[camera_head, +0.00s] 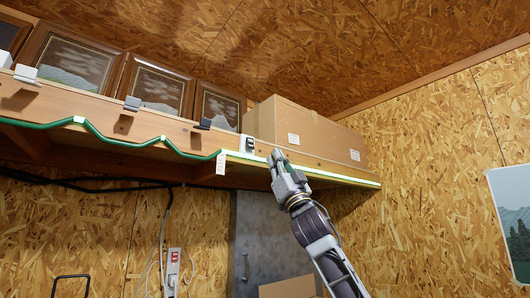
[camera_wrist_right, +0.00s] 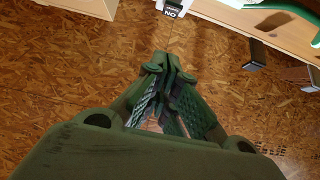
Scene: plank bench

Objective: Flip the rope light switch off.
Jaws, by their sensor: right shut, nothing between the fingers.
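The rope light switch (camera_head: 248,143) is a small white box with a dark face on the front board of the high shelf. In the right wrist view the switch (camera_wrist_right: 173,8) is cut off by the top edge, and an "ON" label shows on it; its lever position cannot be made out. The rope light (camera_head: 130,143) is a green line along the shelf's lower edge, with a bright stretch at right. My right gripper (camera_head: 277,156) is shut and empty, just right of and slightly below the switch in the head view, apparently apart from it. My left gripper is out of view.
The shelf (camera_head: 70,104) carries framed pictures (camera_head: 158,88) and a long cardboard box (camera_head: 305,132). Open room lies below the shelf at right.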

